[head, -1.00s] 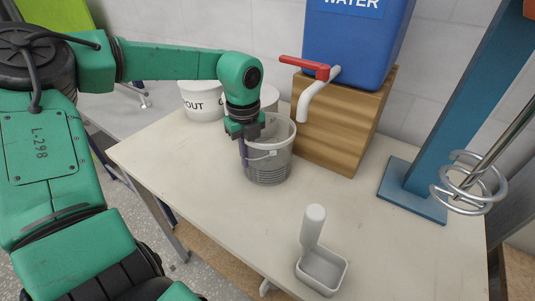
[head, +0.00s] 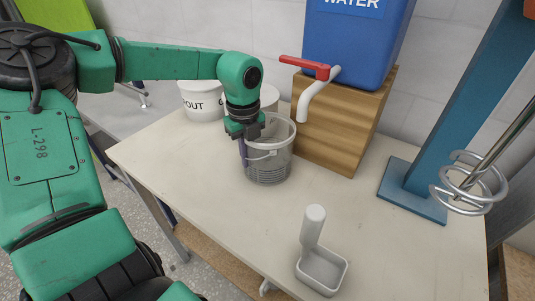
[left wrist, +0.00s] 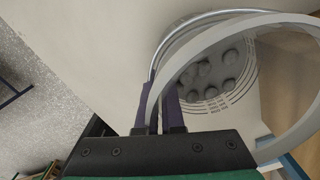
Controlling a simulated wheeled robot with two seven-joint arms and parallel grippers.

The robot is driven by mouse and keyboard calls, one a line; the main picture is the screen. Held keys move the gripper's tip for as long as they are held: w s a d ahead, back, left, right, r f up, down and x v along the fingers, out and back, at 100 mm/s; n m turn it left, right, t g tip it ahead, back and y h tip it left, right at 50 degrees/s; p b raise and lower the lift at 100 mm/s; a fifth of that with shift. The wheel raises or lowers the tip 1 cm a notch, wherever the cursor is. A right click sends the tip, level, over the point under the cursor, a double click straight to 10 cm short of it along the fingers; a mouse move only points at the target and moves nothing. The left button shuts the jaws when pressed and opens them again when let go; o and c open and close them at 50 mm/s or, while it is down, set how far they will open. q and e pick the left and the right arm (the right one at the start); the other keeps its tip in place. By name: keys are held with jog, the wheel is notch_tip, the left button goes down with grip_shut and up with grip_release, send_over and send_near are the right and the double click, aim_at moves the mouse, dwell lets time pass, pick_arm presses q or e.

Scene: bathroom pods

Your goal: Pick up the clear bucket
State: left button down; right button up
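The clear bucket (head: 272,165) stands upright on the table, left of the wooden block, with a wire handle at its side. My left gripper (head: 244,155) comes down from above onto the bucket's left rim. In the left wrist view the purple fingers (left wrist: 160,100) are close together at the rim, with the bucket wall between them. That view also looks into the bucket (left wrist: 290,35), where grey lumps lie at the bottom beside printed measuring lines. The bucket appears to rest on the table. My right gripper is in neither view.
A blue water container (head: 358,40) with a red-handled tap stands on a wooden block (head: 340,120). White buckets (head: 202,102) stand behind my gripper. A mixer with a coiled whisk (head: 470,185) is at right. The table's middle is clear.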

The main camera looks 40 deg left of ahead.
pick_arm(q)
jog(key=shift+w+r, duration=0.1)
jog(key=shift+r, duration=0.05)
jog(key=shift+r, duration=0.35)
notch_tip(320, 180, up, 9)
jog(key=shift+r+b, duration=0.1)
jog(key=shift+b, duration=0.25)
